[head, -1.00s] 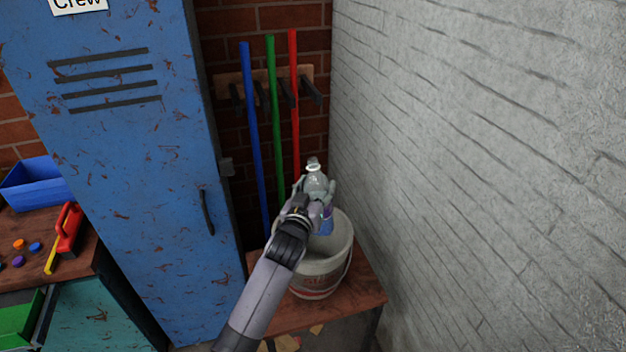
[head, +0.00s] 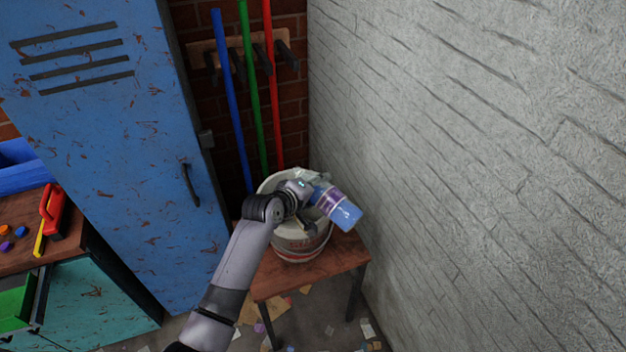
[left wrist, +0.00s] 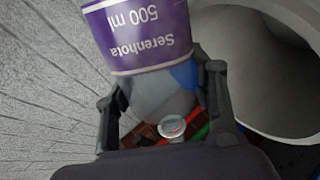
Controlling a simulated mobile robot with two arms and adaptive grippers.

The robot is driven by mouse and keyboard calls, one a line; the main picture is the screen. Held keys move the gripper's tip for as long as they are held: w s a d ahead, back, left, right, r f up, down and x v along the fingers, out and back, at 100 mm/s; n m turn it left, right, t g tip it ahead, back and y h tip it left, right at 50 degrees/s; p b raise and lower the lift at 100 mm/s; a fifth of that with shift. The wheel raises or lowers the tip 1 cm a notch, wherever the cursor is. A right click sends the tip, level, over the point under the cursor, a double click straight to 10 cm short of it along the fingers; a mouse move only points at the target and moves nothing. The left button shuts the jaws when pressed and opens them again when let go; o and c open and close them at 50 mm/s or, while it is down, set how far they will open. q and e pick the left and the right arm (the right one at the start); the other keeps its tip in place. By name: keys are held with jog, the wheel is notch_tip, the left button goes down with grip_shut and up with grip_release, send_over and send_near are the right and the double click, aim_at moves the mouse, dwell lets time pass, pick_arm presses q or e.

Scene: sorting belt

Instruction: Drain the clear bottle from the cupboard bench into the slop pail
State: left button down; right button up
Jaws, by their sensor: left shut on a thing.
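The clear bottle (head: 336,204), with a purple label and a bluish base end, is held tilted above the slop pail (head: 301,246). Its base points down to the right, outside the pail's rim; its neck end is mostly hidden by my left gripper (head: 311,186) in the head view. My left gripper is shut around the bottle. The left wrist view shows the bottle's purple label (left wrist: 138,33) upside down and the clear shoulder between the fingers (left wrist: 164,97). The pail's open mouth (left wrist: 236,60) lies to the right there. I see no liquid running out. My right gripper is not in view.
The pail stands on a low wooden bench (head: 310,277) against the grey wall (head: 470,150). A blue locker (head: 105,150) is to the left. Blue, green and red poles (head: 249,85) hang behind the pail. Paper scraps litter the floor.

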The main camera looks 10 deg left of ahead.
pick_arm(q)
notch_tip(320, 180, down, 2)
jog(key=shift+d+n+g+h, duration=0.1)
jog(key=shift+n+g+h, duration=0.3)
jog(key=shift+n+h, duration=0.15)
jog(key=shift+r+n+h+p, duration=0.25)
jog(key=shift+r+n+p, duration=0.2)
jog(key=shift+p, duration=0.05)
jog(key=shift+f+n+g+h, duration=0.1)
jog(key=shift+n+g+h, duration=0.2)
jog(key=shift+h, duration=0.1)
jog(key=shift+w+a+r+n+g+h+p, duration=0.15)
jog(key=shift+a+r+n+g+h+p, duration=0.15)
jog(key=shift+r+n+h+p, duration=0.3)
jog(key=shift+r+n+h, duration=0.25)
jog(key=shift+n+h, duration=0.15)
jog(key=shift+n, duration=0.1)
dwell(0.7)
jog(key=shift+a+f, duration=0.1)
dwell(0.8)
